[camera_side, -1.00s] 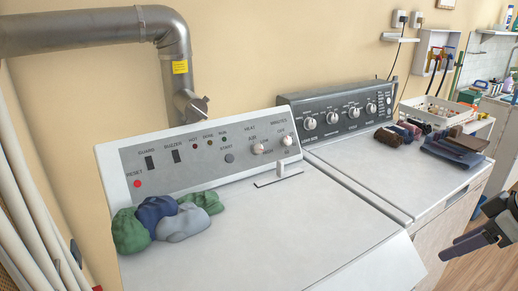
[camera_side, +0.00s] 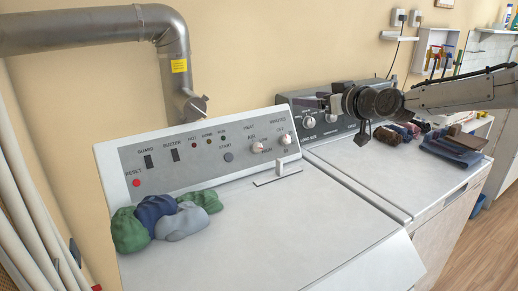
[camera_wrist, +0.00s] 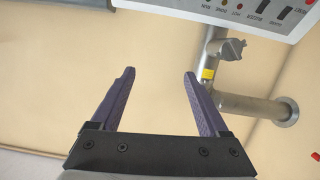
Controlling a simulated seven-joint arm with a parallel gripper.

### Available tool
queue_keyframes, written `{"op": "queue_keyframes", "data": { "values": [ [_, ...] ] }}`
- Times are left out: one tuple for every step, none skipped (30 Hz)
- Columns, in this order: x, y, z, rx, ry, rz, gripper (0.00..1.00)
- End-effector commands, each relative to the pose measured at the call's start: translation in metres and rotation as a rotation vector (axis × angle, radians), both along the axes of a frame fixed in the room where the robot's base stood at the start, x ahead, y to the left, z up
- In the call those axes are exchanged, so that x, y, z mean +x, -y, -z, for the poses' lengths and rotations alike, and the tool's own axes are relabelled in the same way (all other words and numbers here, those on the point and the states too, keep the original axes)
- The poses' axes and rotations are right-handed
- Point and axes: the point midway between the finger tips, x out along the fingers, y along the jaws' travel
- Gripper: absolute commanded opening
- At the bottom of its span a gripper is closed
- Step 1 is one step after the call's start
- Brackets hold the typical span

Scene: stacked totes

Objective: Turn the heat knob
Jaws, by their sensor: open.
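The heat knob (camera_side: 257,147) is a small white dial under the HEAT label on the dryer's grey control panel (camera_side: 210,154). A similar knob (camera_side: 286,139) sits to its right under the MINUTES label. My gripper (camera_side: 302,101) hangs in the air above and to the right of the heat knob in the side view, touching nothing there. In the wrist view its purple fingers (camera_wrist: 160,72) are apart with nothing between them. That view shows part of the panel (camera_wrist: 262,14) upside down at the top right; the heat knob is outside it.
A heap of green, blue and grey cloths (camera_side: 165,217) lies on the dryer top (camera_side: 270,230) at left. A small white upright piece (camera_side: 281,168) stands below the knobs. A second machine (camera_side: 380,170) with folded clothes (camera_side: 452,147) is at right. A metal duct (camera_side: 100,30) runs along the wall.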

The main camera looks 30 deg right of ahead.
Motion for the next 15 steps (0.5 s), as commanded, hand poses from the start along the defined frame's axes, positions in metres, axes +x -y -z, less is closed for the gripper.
{"op": "queue_keyframes", "data": {
  "values": [
    [0.024,-0.002,0.021,-0.003,-0.008,0.011,0.78],
    [0.036,-0.003,0.031,-0.003,-0.010,0.020,0.78],
    [0.050,-0.004,0.046,-0.004,-0.015,0.029,0.78],
    [0.059,-0.005,0.057,-0.004,-0.021,0.035,0.78],
    [0.068,-0.006,0.070,-0.003,-0.032,0.040,0.78],
    [0.077,-0.009,0.088,-0.001,-0.049,0.043,0.78],
    [0.082,-0.011,0.101,-0.001,-0.065,0.042,0.78],
    [0.087,-0.013,0.114,-0.001,-0.083,0.041,0.78],
    [0.091,-0.016,0.130,-0.002,-0.107,0.038,0.78],
    [0.093,-0.018,0.140,-0.004,-0.122,0.035,0.78],
    [0.094,-0.019,0.149,-0.006,-0.135,0.034,0.78],
    [0.095,-0.021,0.160,-0.008,-0.152,0.032,0.78],
    [0.095,-0.021,0.166,-0.009,-0.161,0.030,0.78],
    [0.096,-0.022,0.170,-0.010,-0.168,0.029,0.78],
    [0.096,-0.023,0.174,-0.012,-0.174,0.028,0.78]
  ]
}}
